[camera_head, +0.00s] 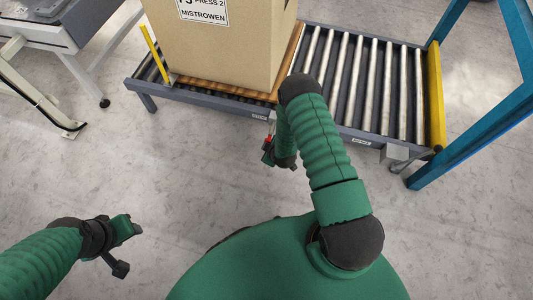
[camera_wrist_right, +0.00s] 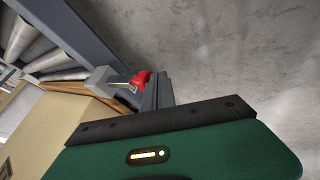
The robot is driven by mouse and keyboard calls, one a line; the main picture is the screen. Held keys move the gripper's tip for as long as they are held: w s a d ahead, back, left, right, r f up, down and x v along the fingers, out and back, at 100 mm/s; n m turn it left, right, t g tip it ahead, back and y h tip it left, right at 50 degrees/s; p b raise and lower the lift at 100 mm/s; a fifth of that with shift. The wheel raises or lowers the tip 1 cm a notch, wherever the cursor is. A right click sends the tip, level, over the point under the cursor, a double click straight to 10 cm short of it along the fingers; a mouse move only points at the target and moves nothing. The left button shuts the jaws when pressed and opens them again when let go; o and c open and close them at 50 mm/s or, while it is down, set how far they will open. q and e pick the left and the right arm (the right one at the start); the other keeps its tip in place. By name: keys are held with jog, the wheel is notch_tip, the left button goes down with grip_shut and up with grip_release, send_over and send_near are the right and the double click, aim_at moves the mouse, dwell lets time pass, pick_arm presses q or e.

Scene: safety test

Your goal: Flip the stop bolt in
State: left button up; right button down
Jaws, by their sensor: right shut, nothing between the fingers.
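The stop bolt shows in the right wrist view as a red handle (camera_wrist_right: 141,78) on a thin metal rod, which runs to a grey block (camera_wrist_right: 100,80) on the conveyor frame. In the head view only a bit of red (camera_head: 268,140) shows, partly hidden by my right gripper (camera_head: 270,156). My right gripper (camera_wrist_right: 158,90) is shut and empty, its fingers right beside the red handle; I cannot tell if they touch. My left gripper (camera_head: 128,247) hangs over the floor at lower left, away from the conveyor; its fingers are unclear.
A large cardboard box (camera_head: 225,45) stands on a wooden pallet board (camera_head: 215,88) on the roller conveyor (camera_head: 360,80). A yellow post (camera_head: 154,50) stands at its left, a yellow end stop (camera_head: 435,95) and blue frame (camera_head: 475,140) at the right. The floor in front is clear.

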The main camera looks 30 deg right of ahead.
jog(key=w+d, duration=0.1)
jog(key=d, duration=0.1)
jog(key=w+d+b, duration=0.1)
jog(key=w, duration=0.1)
jog(key=shift+w+d, duration=0.15)
jog(key=shift+d, duration=0.2)
jog(key=shift+w+d+r, duration=0.1)
jog(key=shift+w+d, duration=0.15)
jog(key=shift+d, duration=0.1)
